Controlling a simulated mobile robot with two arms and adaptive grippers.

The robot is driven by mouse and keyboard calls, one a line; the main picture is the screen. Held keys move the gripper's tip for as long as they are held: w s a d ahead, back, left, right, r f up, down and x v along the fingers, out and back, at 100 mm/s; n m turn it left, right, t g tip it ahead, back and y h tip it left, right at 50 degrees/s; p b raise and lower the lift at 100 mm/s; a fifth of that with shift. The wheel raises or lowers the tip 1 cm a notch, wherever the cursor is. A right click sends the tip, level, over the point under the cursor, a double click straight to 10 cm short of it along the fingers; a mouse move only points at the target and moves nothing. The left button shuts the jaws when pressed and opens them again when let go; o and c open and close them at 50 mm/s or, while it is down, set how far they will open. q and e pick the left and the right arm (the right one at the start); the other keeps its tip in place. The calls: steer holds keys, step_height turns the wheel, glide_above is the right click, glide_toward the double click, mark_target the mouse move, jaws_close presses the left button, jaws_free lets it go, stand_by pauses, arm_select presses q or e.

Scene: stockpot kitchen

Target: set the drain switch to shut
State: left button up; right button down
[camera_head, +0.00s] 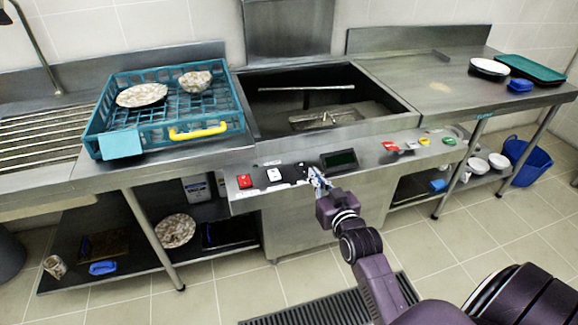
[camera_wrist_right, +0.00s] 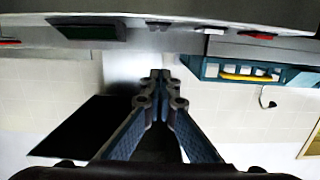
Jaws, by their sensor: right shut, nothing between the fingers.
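The machine's front control panel (camera_head: 222,189) carries a red switch (camera_head: 244,181) and a white switch (camera_head: 274,175) on its left part. A dark fitting sits just right of the white switch, beside my right gripper (camera_head: 315,173). The labels are too small to read, so I cannot tell which one is the drain switch. My right gripper is shut and empty at the panel, just left of the dark display (camera_head: 339,160). In the wrist view its fingertips (camera_wrist_right: 160,76) meet, with the panel's edge above them. Whether they touch a switch I cannot tell. My left gripper is out of view.
A teal rack (camera_head: 97,126) with patterned dishes stands left of the open basin (camera_head: 378,98). Red, yellow and green controls (camera_head: 447,141) sit on the panel's right part. A teal tray (camera_head: 530,68) and bowl lie on the right counter. A floor grate (camera_head: 335,306) lies below.

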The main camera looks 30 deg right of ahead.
glide_above(303, 171)
steer(key=shift+s+a+f, duration=0.1)
steer(key=shift+s+f, duration=0.2)
steer(key=shift+f, duration=0.2)
steer(key=shift+w+f, duration=0.2)
steer(key=shift+f, duration=1.05)
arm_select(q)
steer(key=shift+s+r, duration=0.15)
arm_select(e)
steer(key=shift+f, duration=0.8)
